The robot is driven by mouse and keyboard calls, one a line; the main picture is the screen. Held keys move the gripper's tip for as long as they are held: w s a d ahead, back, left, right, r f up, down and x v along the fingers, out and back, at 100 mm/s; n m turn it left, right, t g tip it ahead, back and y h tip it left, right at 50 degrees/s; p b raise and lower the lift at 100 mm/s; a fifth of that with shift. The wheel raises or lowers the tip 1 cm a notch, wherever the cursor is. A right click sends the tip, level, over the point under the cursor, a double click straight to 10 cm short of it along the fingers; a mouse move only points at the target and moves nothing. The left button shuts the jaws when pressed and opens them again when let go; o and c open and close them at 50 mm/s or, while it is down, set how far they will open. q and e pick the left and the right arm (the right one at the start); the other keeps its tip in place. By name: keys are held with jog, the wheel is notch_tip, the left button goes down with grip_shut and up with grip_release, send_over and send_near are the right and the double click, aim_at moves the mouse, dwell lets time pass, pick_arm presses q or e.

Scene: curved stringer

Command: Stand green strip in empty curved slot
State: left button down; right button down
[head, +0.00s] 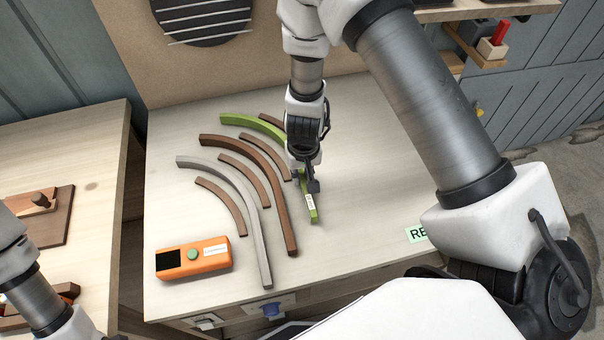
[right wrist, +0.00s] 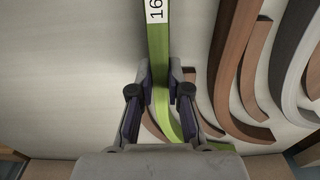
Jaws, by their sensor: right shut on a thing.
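The green strip (head: 313,214) is long and curved, with a white label near its front end. My right gripper (head: 309,184) is shut on its front half. In the right wrist view the strip (right wrist: 158,50) runs between the two fingers (right wrist: 160,85), its label reading "16". Its far part curves left between a short brown guide (head: 270,120) on the outside and another (head: 284,168) on the inside, over the curved gap there. My wrist hides part of it. I cannot tell whether its underside touches the board. My left gripper is out of view.
A long brown strip (head: 272,160) and a grey strip (head: 244,190) stand left of the green one, with short brown guides (head: 230,205) between. An orange device (head: 195,259) lies at front left. The board (head: 370,180) is clear on the right, apart from a green label (head: 417,234).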

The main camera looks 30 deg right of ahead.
jog(key=shift+f, duration=0.35)
dwell(0.3)
jog(key=c, duration=1.1)
grip_release()
jog(key=shift+o, duration=0.2)
jog(key=shift+r, duration=0.15)
notch_tip(320, 180, up, 12)
jog(key=shift+s, duration=0.4)
